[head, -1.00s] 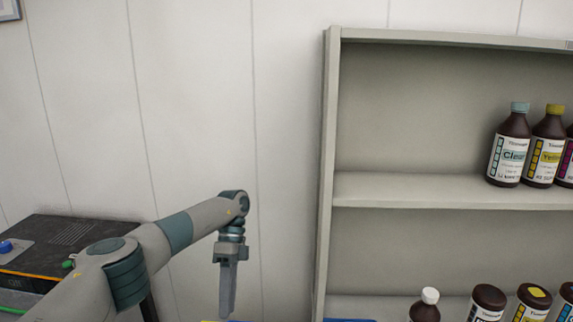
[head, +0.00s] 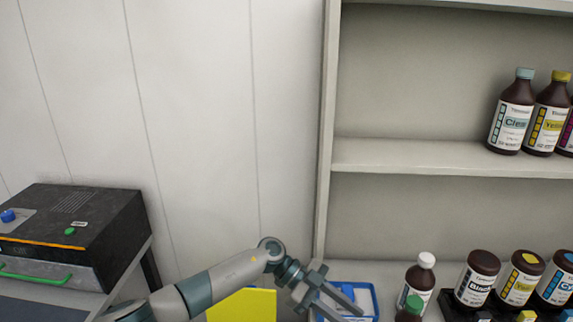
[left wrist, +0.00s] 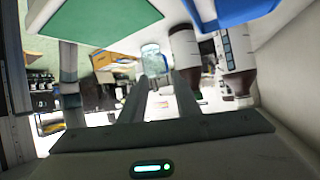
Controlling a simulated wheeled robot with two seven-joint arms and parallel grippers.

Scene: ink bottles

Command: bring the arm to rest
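My left arm comes in from the left in the head view, low in front of the shelf's left side. Its gripper (head: 338,302) points down and to the right, over a blue tray (head: 372,296). The two fingers are apart with nothing between them. In the left wrist view the fingers (left wrist: 166,85) also stand apart with an empty gap. My right gripper is not in view.
Several ink bottles stand farther right, and more on the shelf (head: 440,158). A yellow object (head: 243,305) lies below the forearm. A black machine (head: 85,232) is at left.

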